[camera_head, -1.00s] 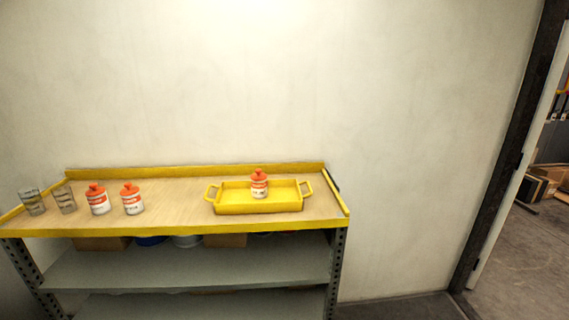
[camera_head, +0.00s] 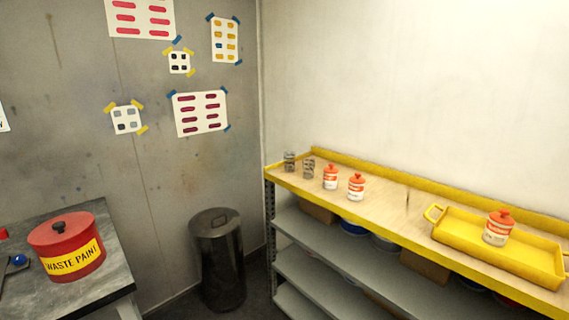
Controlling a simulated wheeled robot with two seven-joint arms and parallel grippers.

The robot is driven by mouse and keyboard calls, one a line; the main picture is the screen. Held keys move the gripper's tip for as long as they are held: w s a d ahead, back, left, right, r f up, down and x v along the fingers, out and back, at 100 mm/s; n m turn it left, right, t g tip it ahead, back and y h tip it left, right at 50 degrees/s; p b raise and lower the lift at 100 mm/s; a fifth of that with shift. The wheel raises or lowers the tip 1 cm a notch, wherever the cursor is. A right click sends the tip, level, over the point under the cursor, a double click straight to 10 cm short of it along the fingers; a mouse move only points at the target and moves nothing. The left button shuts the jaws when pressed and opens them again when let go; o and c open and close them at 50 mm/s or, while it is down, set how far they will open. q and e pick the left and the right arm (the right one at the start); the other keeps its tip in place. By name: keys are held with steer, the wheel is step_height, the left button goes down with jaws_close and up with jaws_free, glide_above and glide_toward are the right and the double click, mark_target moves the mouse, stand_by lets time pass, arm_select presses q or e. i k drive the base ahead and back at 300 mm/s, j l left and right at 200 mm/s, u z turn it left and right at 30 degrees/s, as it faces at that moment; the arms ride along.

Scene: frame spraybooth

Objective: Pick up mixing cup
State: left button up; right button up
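Two clear mixing cups with dark markings stand upright at the left end of the shelf top, one cup (camera_head: 289,161) nearer the corner and the other cup (camera_head: 309,168) just right of it. Two white bottles with orange caps stand to their right, a first bottle (camera_head: 331,177) and a second bottle (camera_head: 356,187). Neither of my grippers is in view.
The wooden shelf top (camera_head: 400,205) has a yellow rim and bare room between the bottles and the tray. A dark bin (camera_head: 219,262) stands left of the shelf. A red waste paint can (camera_head: 67,248) sits on a grey bench (camera_head: 110,262) at lower left.

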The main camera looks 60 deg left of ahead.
mark_target(289, 156)
steer(key=u, duration=1.95)
steer(key=z, duration=0.25)
steer(key=i+j+z, duration=0.25)
steer(key=z, duration=0.15)
steer(key=i+j+z, duration=0.45)
steer(key=j+z, duration=0.3)
